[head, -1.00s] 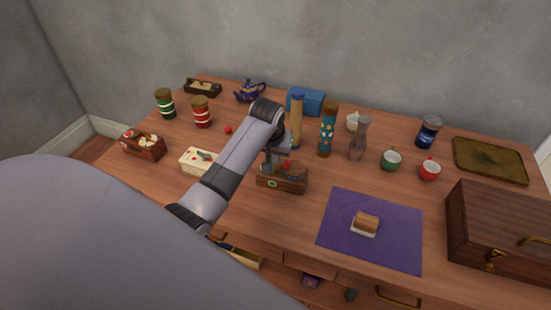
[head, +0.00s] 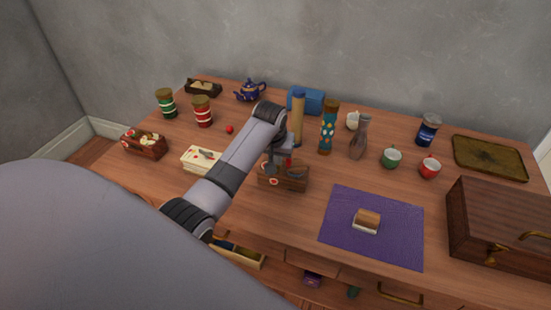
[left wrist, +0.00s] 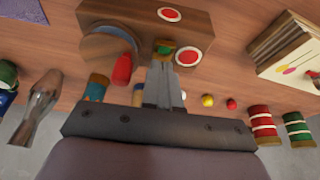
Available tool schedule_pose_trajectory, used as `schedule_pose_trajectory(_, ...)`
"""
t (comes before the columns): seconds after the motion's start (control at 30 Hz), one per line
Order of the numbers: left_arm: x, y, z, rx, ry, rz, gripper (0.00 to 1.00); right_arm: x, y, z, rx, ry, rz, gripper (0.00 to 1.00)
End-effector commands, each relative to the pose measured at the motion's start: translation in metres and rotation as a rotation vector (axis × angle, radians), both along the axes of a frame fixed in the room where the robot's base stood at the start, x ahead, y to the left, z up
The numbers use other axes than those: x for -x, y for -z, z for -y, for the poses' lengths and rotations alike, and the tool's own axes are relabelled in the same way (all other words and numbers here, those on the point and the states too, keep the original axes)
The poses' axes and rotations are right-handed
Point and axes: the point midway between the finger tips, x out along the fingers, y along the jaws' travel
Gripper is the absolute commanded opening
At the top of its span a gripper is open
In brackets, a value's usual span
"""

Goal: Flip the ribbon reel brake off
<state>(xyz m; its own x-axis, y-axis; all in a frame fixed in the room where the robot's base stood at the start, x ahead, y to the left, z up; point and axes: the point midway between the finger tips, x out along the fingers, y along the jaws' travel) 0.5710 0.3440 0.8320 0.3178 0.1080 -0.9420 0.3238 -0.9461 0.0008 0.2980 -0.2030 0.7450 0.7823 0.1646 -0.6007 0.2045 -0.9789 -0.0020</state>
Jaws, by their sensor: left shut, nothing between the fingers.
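A red knob-like part (left wrist: 122,68) stands beside the reel. My left gripper (head: 271,170) is shut and empty. Its fingertips (left wrist: 162,68) are at the box close to the green part; I cannot tell whether they touch. My right gripper is not in view.
Tall patterned cylinders (head: 328,127) and a glass vase (head: 359,138) stand behind and right of the box. A cream box (head: 202,158) is at its left. A purple mat (head: 372,244) with a small block lies in front right. A wooden chest (head: 502,229) is far right.

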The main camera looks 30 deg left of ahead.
Motion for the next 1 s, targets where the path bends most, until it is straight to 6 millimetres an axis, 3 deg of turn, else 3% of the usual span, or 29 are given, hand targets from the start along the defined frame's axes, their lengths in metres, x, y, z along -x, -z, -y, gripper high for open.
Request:
schedule_pose_trajectory(0.5, 0.018, 0.003, 0.006, 0.003, 0.001, -0.009, 0.0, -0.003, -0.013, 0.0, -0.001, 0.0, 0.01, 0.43)
schedule_pose_trajectory(0.83, 0.016, 0.002, 0.005, 0.002, 0.0, -0.006, 0.0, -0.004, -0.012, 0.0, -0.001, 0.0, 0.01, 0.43)
schedule_pose_trajectory(1.0, 0.01, -0.01, 0.003, 0.001, 0.0, -0.003, 0.0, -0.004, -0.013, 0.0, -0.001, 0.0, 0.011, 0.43)
